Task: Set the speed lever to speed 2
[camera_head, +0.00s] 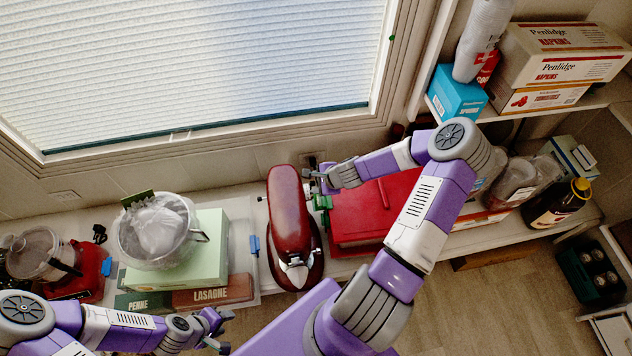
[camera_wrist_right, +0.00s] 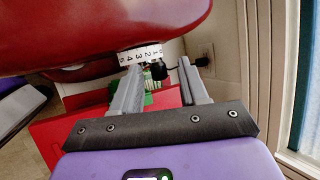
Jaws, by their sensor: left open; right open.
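A red stand mixer (camera_head: 290,215) stands on the counter below the window. In the right wrist view the red mixer body (camera_wrist_right: 100,30) fills the top, with a white numbered speed scale (camera_wrist_right: 140,55) on it. A small black speed lever (camera_wrist_right: 158,70) sits near the low-number end of the scale; its exact setting is too small to tell. My right gripper (camera_head: 316,181) is open beside the mixer's right side. In the wrist view its fingers (camera_wrist_right: 160,75) are spread on either side of the lever, with no visible grip on it. My left gripper (camera_head: 219,329) is open and empty at the lower left.
A large red box (camera_head: 375,212) lies right of the mixer, under my right arm. A clear bowl (camera_head: 155,232) stands on a pale green box (camera_head: 205,255) to the left. Lasagne (camera_head: 212,294) and penne boxes lie in front. A wall outlet (camera_wrist_right: 205,55) is behind.

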